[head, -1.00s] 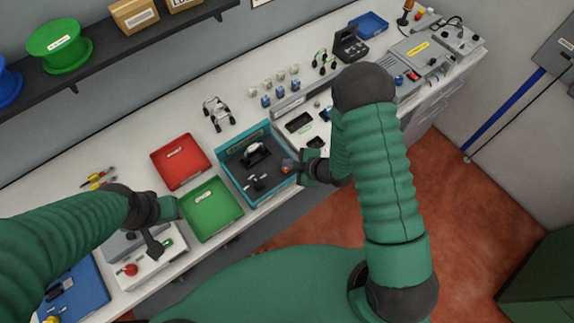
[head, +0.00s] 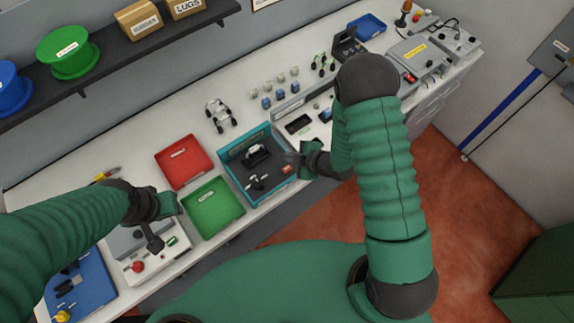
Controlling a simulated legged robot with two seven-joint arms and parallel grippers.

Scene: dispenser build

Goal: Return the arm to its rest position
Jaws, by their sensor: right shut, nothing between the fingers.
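My right arm comes in from the lower right, and its gripper (head: 296,160) is shut and empty. It hovers at the right edge of the teal-walled tray (head: 229,172), which has a dark floor and small parts in it. My left arm comes in from the left. Its gripper (head: 160,232) is over the white box with a red button (head: 137,267); whether its fingers are open or shut is unclear.
A red tray (head: 172,182) and a green tray (head: 207,224) lie on the white bench. A blue tray (head: 75,312) is at lower left. A shelf (head: 108,57) with spools and boxes runs above. Small parts and a grey device (head: 418,52) are at right.

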